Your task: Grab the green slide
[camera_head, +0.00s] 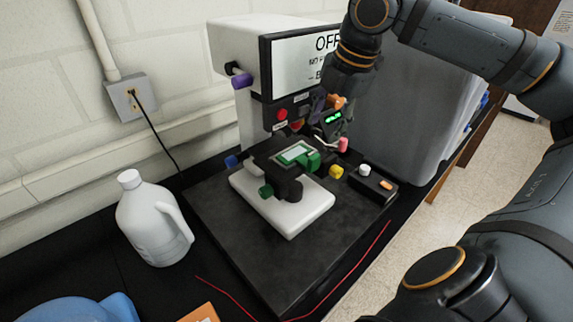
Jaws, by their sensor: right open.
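The green slide (298,153) lies near the middle of the picture, on top of the white and black stage (302,215) of a bench machine. It looks like a green frame with a pale centre and a thicker green block at its right end. My right gripper (334,136) hangs down from the upper right, just behind and to the right of the slide. It is open, with nothing seen between its fingers; whether it touches the slide cannot be told. My left gripper is not in view.
The machine (233,50) with a white sign stands behind the stage on a dark base. A white jug (150,222) stands at the left. A small black control box (376,184) sits right of the stage. A grey bin (405,105) is behind right. A red wire runs along the front.

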